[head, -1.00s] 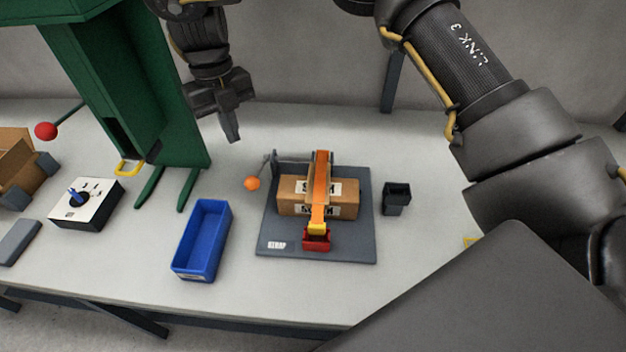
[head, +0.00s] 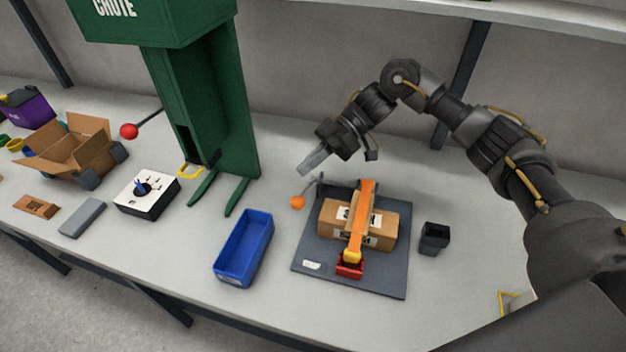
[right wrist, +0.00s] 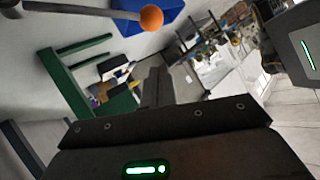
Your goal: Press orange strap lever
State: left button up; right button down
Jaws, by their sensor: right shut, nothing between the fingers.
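The orange ball (head: 297,202) is the end of the strap lever, which stands at the back left corner of the dark strap board (head: 312,250). In the right wrist view the ball (right wrist: 151,18) and its grey rod (right wrist: 85,9) show at the top. An orange strap (head: 360,215) runs over a cardboard box (head: 382,222) on the board, down to a red buckle (head: 349,270). My right gripper (head: 312,162) is shut and empty, a little above and behind the ball, with a visible gap between them. My left gripper is not in view.
A blue bin (head: 243,248) stands left of the board and a small black cup (head: 434,239) right of it. The green chute (head: 228,120) stands at the back left, near my right gripper. A switch box (head: 147,194) and open carton (head: 75,150) lie further left.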

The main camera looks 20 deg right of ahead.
jog(key=d+m+t+y+p, duration=0.1)
jog(key=d+m+t, duration=0.3)
jog(key=d+m, duration=0.7)
jog(key=shift+d+y, duration=0.55)
jog(key=shift+y, duration=0.05)
jog(key=shift+w+a, duration=0.1)
jog(key=p, duration=0.5)
send_over(306, 190)
jog(key=s+d, duration=0.1)
jog(key=s, duration=0.2)
notch_tip(306, 190, down, 5)
jog(key=shift+a+f, duration=0.15)
jog(key=shift+f, duration=0.15)
